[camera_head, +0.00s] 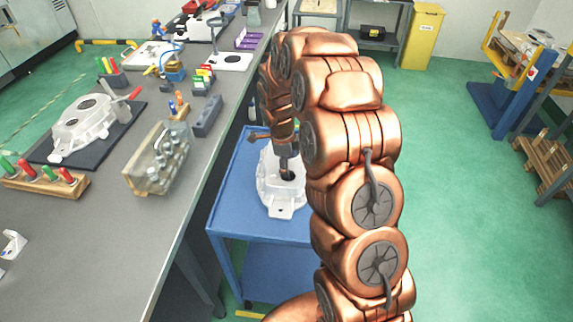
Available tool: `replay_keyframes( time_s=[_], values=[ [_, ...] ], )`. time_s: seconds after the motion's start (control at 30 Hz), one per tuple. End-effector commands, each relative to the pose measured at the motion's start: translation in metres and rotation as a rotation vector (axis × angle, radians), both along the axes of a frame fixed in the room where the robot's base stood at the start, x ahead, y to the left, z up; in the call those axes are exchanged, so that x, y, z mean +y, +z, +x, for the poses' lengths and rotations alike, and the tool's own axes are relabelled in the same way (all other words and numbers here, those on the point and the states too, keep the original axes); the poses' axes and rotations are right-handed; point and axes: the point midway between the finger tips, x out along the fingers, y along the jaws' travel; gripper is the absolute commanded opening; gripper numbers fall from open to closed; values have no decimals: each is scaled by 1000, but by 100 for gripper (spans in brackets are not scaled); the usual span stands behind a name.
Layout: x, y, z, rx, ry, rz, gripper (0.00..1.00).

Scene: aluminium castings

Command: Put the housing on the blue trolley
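A pale metal housing (280,204) is over the top of the blue trolley (230,211), beside the workbench. It looks upright and appears to rest on the trolley top, though its contact with the surface is not clear. My gripper (287,172) points down at the dark opening in the middle of the housing. My copper arm hides part of the gripper and the right side of the housing and trolley. The fingertips are too small and covered to tell whether they grip. A second pale casting (82,127) lies on a black mat (45,151) on the bench.
The grey workbench (110,235) runs along the left, close to the trolley. It holds a clear box of metal parts (158,165), a wooden rack with coloured handles (45,182) and other tools. Green floor on the right is open, up to a blue-and-yellow stand (497,98).

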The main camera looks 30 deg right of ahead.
Motion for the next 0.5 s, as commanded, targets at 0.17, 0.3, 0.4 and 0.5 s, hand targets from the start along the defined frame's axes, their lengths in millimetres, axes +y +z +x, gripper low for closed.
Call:
replay_keyframes(
  time_s=[0.17,0.3,0.4,0.5],
  values=[
    [0,0,0,1,0,1,75],
    [0,2,0,0,0,0,75],
    [1,10,1,-1,-2,-1,75],
    [2,24,2,-7,0,-1,75]
  ],
)
